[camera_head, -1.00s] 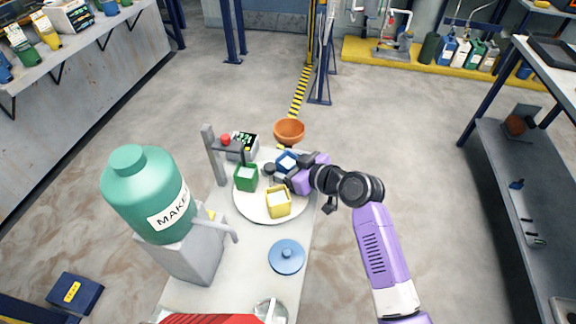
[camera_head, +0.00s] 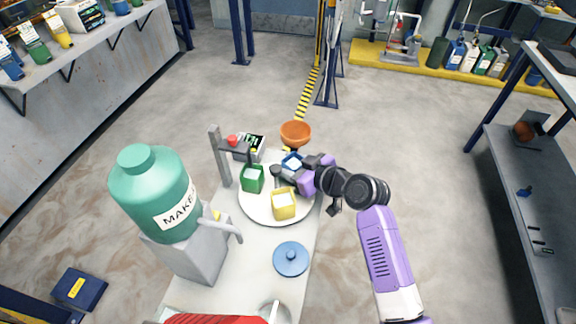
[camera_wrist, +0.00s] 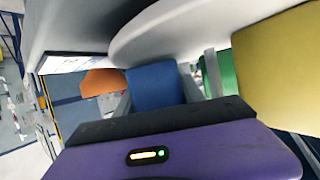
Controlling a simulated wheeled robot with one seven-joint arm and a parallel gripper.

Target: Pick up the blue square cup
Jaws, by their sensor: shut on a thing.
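The blue square cup (camera_head: 292,162) stands at the far side of a round white plate (camera_head: 254,207). My gripper (camera_head: 290,172) reaches in from the right and is shut on the cup. In the wrist view the blue cup (camera_wrist: 153,86) sits between my two fingers, with its lower part hidden by the purple gripper body. A green square cup (camera_head: 252,180) and a yellow square cup (camera_head: 284,206) stand on the same plate, to the left of and nearer than the blue one. The gripper partly hides the blue cup in the head view.
An orange bowl (camera_head: 296,132) stands just beyond the plate. A green tank (camera_head: 152,190) and a blue lid (camera_head: 290,259) are nearer.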

